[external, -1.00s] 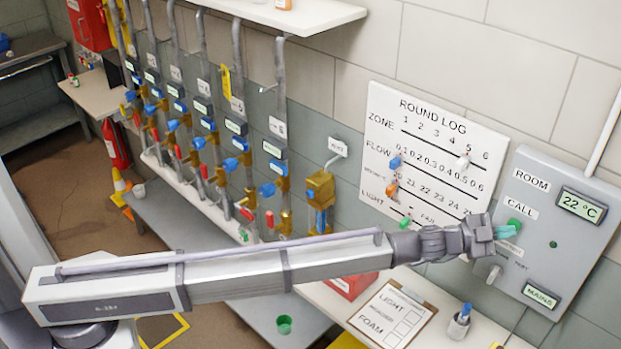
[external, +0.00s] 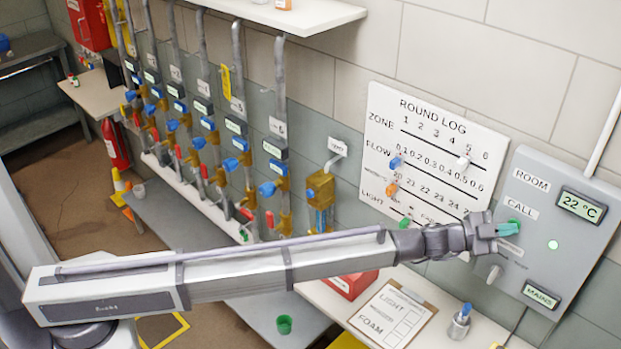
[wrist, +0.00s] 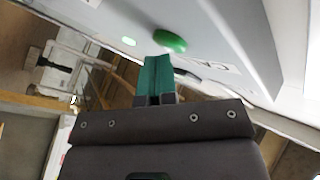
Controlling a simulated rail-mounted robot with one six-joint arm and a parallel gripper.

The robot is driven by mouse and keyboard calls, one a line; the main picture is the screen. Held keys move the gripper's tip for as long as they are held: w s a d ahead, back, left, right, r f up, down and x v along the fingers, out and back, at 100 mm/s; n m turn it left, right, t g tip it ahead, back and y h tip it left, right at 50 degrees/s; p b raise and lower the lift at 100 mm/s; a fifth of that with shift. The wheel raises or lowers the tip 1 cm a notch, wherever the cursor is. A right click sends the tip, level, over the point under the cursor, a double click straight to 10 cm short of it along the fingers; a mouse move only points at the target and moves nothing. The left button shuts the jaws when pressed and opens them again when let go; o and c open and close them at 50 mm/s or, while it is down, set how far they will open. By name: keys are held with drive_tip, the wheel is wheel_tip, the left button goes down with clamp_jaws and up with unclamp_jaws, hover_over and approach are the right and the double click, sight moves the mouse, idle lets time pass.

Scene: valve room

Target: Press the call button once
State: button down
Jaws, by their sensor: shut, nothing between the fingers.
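The call button is green and round, under the CALL label on the grey wall panel (external: 565,215). In the external view the button (external: 514,221) shows just above my fingertips and is partly hidden by them. In the wrist view the button (wrist: 169,41) is in full sight just beyond the tips. My gripper (external: 508,230) has teal fingers, shut together and empty; they also show in the wrist view (wrist: 158,68). The tips are very close to the button; I cannot tell if they touch it.
The panel also carries a temperature display (external: 582,206), a knob (external: 494,273) and a MAINS display (external: 541,294). The round log board (external: 435,155) hangs to the left. Below are a clipboard (external: 393,313) and a small cup with a blue-topped item (external: 459,325).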

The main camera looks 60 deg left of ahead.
idle(0.3)
drive_tip(key=shift+s+d, duration=0.3)
drive_tip(key=shift+s, duration=0.55)
drive_tip(key=s, duration=0.1)
drive_tip(key=s+d, duration=0.1)
drive_tip(key=s, duration=0.2)
drive_tip(key=shift+s+d, duration=0.35)
drive_tip(key=shift+d, duration=0.05)
